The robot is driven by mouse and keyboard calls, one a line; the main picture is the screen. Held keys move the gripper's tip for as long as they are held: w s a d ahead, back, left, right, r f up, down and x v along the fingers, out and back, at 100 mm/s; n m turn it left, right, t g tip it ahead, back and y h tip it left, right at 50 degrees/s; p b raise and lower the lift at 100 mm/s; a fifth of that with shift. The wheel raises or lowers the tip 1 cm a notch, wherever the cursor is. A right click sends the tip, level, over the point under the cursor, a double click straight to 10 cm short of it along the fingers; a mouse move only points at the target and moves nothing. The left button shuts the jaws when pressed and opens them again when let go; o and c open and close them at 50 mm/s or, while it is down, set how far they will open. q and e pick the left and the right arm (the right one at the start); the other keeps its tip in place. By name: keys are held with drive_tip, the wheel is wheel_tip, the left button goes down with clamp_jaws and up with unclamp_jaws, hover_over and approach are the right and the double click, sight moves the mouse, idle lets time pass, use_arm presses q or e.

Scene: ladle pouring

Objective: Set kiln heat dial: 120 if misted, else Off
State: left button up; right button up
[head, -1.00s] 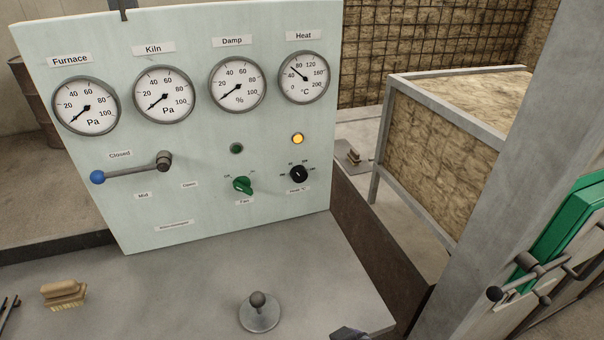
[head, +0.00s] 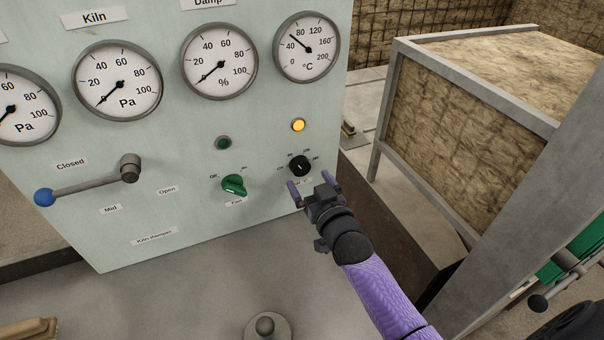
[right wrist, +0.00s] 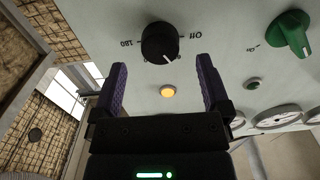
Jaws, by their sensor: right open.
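The black heat dial (head: 299,166) is on the pale green panel (head: 190,262), below a lit amber lamp (head: 298,125). The dial also shows upside down in the right wrist view (right wrist: 160,43), with Off on its right and 180 on its left. Its white mark points to the lower right there, between the end labels; the exact setting is unclear. My right gripper (head: 311,184) is open and empty just in front of and below the dial, its purple fingers (right wrist: 162,66) spread wider than the knob. The heat gauge (head: 306,47) needle stands between 40 and 80. My left gripper is not in view.
A green fan knob (head: 233,185) sits left of the dial, below a dark green lamp (head: 223,142). A damper lever (head: 88,187) with a blue ball points left toward Closed. The damp gauge (head: 220,61) needle is low. A grey post (head: 530,190) stands at right.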

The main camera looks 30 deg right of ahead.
sight(302, 170)
drive_tip(key=w, duration=0.3)
drive_tip(key=shift+d+f+b, duration=0.1)
drive_tip(key=shift+f+b, duration=0.05)
drive_tip(key=shift+b, duration=0.25)
drive_tip(key=shift+w, duration=0.25)
drive_tip(key=c, duration=1.3)
drive_tip(key=shift+o, duration=0.2)
